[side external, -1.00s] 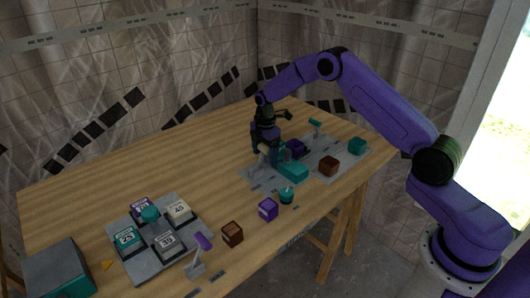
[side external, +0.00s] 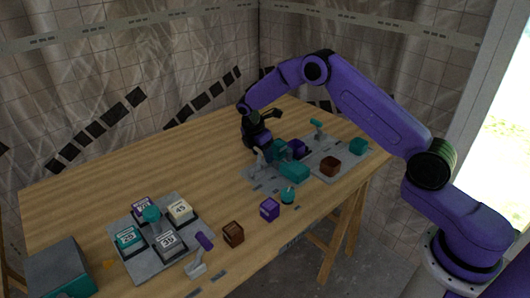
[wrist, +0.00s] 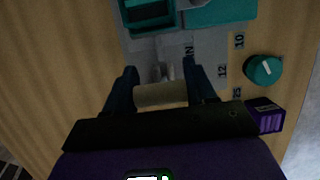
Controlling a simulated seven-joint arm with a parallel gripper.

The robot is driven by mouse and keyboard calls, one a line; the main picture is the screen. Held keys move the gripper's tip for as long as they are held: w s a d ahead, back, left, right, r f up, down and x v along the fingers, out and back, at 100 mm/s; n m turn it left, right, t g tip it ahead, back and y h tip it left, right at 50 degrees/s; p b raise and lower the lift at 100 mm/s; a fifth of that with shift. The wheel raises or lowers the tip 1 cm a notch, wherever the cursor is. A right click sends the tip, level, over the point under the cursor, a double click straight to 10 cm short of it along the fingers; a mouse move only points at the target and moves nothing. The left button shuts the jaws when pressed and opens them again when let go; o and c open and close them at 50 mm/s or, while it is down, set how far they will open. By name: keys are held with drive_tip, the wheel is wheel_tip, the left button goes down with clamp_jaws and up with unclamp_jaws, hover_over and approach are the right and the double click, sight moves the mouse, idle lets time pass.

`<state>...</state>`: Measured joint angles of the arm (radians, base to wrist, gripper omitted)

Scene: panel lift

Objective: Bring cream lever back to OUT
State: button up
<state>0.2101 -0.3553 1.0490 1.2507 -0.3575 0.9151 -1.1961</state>
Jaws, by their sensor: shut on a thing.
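The cream lever's handle (wrist: 160,94) is a short cream cylinder lying between my fingers in the wrist view. My gripper (wrist: 162,90) is shut on it, with one finger at each end. A metal stem runs from the handle toward a grey plate printed "IN". In the side view my gripper (side external: 260,147) is low at the left end of the grey plate (side external: 262,183). The lever's grey base (side external: 259,166) shows just below it. The handle is mostly hidden there, and no OUT mark can be read.
A teal block (side external: 294,172), a teal-handled lever (side external: 318,129) and a brown block (side external: 330,167) stand on the same plate. A teal knob (side external: 287,196) and a purple box (side external: 269,209) are in front.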

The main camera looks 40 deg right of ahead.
drive_tip(key=a+h, duration=0.1)
drive_tip(key=h, duration=0.1)
drive_tip(key=a+h, duration=0.1)
drive_tip(key=shift+a+r+h, duration=0.15)
drive_tip(key=shift+a+h, duration=0.15)
drive_tip(key=shift+h, duration=0.1)
drive_tip(key=shift+a+f+h, duration=0.1)
drive_tip(key=shift+a+h, duration=0.55)
drive_tip(key=shift+h, duration=0.4)
drive_tip(key=shift+a+f+h, duration=0.1)
drive_tip(key=shift+a+h, duration=0.5)
drive_tip(key=shift+h, duration=0.45)
drive_tip(key=shift+a, duration=0.1)
drive_tip(key=o, duration=1.4)
drive_tip(key=shift+v, duration=5.95)
drive_tip(key=shift+f, duration=0.1)
